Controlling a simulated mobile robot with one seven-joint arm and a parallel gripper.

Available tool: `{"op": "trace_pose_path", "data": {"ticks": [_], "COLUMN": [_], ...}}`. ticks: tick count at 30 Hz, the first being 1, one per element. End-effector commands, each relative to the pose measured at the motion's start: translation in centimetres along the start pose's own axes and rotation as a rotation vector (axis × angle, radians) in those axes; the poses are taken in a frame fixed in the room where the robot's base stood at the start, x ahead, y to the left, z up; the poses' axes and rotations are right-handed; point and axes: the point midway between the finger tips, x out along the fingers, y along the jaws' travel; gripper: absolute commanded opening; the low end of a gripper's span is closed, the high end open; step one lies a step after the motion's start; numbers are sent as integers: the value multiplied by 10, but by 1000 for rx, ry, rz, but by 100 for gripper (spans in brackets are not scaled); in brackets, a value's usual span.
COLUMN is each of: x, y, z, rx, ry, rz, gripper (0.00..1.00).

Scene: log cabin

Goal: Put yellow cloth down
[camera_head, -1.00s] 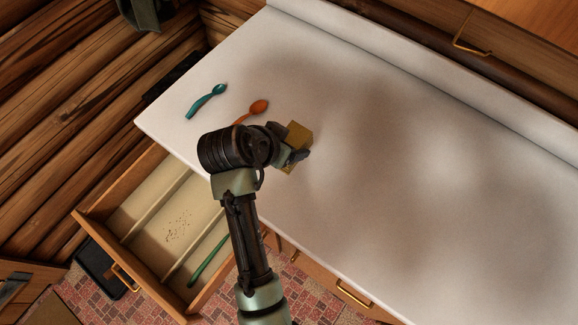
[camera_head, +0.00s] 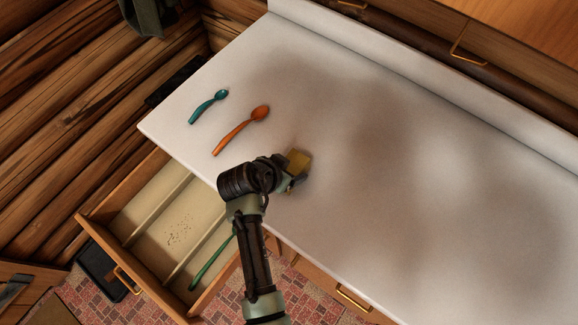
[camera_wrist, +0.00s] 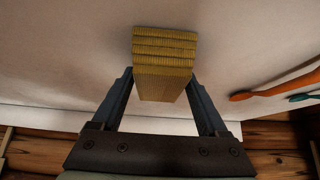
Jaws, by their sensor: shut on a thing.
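The yellow cloth (camera_head: 299,160) is a small folded block in the head view, at my gripper (camera_head: 291,178) over the front part of the white countertop (camera_head: 400,190). In the wrist view the folded cloth (camera_wrist: 165,62) shows its stacked layers between the two fingers of my gripper (camera_wrist: 165,90). The gripper is shut on the cloth. I cannot tell whether the cloth touches the countertop.
A teal spoon (camera_head: 208,106) and an orange spoon (camera_head: 241,131) lie on the countertop to the left. Below stands an open drawer (camera_head: 140,225) with dividers, crumbs and a green utensil (camera_head: 212,262). The countertop's middle and right are clear.

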Motion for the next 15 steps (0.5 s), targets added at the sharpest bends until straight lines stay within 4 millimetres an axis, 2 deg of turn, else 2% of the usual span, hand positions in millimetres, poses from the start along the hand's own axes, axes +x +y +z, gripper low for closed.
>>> {"op": "trace_pose_path", "data": {"ticks": [2, 3, 6, 15], "x": [3, 2, 2, -1], "y": [0, 0, 0, 0], "z": [2, 2, 1, 0], "rx": [0, 0, 0, 0], "ry": [0, 0, 0, 0], "rz": [0, 0, 0, 0], "gripper": [12, 82, 100, 100]}}
